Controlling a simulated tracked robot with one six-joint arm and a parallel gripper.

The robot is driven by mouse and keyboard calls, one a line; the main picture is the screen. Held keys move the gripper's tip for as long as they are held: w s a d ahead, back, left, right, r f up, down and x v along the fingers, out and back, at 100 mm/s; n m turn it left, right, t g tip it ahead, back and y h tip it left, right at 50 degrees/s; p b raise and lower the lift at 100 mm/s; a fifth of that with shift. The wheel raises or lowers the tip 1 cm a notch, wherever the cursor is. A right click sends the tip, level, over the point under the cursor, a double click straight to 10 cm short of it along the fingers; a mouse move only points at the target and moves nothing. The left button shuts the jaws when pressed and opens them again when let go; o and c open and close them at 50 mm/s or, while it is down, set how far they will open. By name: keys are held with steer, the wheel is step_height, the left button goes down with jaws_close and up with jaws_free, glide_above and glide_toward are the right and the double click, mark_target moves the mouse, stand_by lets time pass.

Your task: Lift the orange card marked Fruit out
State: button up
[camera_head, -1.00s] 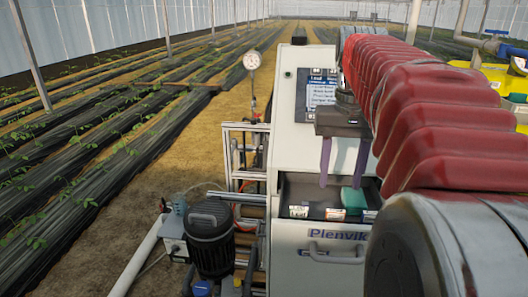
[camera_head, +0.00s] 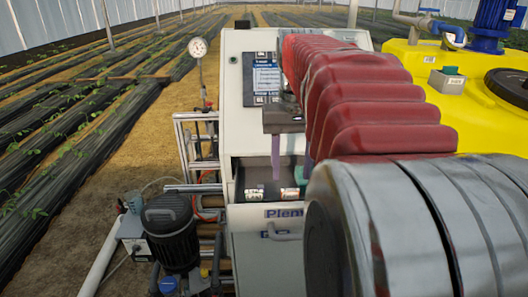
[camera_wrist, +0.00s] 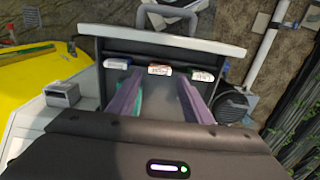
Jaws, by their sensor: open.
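The orange card (camera_head: 289,193) stands at the front of an open drawer (camera_head: 236,190), behind its front panel. In the wrist view the orange card (camera_wrist: 159,70) is the middle one of three labelled cards, its print too small to read. A green-marked card (camera_head: 254,194) is beside it, on the right in the wrist view (camera_wrist: 202,76); a blue-marked card (camera_wrist: 117,63) is on the left. My gripper (camera_head: 291,172) has two purple fingers, open and empty, over the drawer. In the wrist view the orange card lies between the finger lines, just beyond the tips (camera_wrist: 160,82).
A teal object (camera_head: 301,178) lies in the drawer near one finger. The drawer's handle (camera_head: 285,236) sticks out in front. A black pump motor (camera_head: 170,232) and pipes stand to the left. A yellow tank (camera_head: 440,100) is at the right. My arm hides the cabinet's right side.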

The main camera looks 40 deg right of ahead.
mark_target(290, 189)
steer(key=shift+f, duration=2.65)
steer(key=shift+c, duration=0.6)
steer(key=c, duration=0.9)
steer(key=shift+o, duration=0.2)
steer(key=shift+r, duration=0.1)
step_height(290, 189, up, 10)
